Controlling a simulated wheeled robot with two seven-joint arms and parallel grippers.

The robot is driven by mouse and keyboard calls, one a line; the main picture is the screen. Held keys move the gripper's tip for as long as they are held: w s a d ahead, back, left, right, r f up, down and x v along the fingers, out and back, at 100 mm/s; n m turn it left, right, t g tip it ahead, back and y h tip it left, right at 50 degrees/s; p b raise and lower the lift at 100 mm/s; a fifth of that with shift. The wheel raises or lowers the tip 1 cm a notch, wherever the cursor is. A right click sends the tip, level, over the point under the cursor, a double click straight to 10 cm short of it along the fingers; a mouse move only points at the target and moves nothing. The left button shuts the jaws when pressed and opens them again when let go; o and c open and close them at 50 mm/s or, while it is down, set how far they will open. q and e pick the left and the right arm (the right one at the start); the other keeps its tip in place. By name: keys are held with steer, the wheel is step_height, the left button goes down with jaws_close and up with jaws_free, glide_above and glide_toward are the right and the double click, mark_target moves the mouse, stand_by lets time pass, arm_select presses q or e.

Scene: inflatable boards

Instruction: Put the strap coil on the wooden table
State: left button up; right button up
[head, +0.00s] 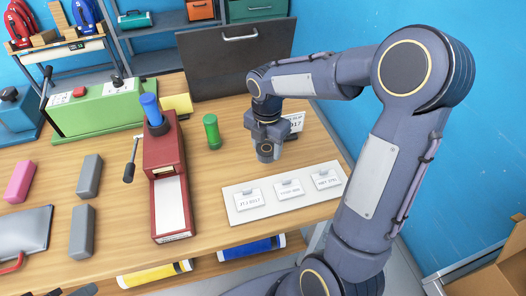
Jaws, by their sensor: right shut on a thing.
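My right arm reaches in from the lower right over the wooden table (225,170). My right gripper (266,146) points down over the table's right part, behind the white board. It is shut on a small dark grey round thing (265,154), which looks like the strap coil. The thing is at or just above the tabletop; I cannot tell if it touches. The wrist hides part of it. My left gripper is not in view.
A white board with several tags (243,215) lies in front of the gripper. A green cylinder (212,132) and a red machine (165,150) stand to its left. A dark panel (240,62) stands behind. Bare wood lies between the green cylinder and the board.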

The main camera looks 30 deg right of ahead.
mark_target(263, 147)
steer(key=w+f, duration=0.3)
steer(key=f, duration=0.1)
steer(key=shift+d, duration=0.35)
steer(key=shift+f, duration=1.3)
steer(key=shift+f, duration=0.15)
steer(key=o, duration=1)
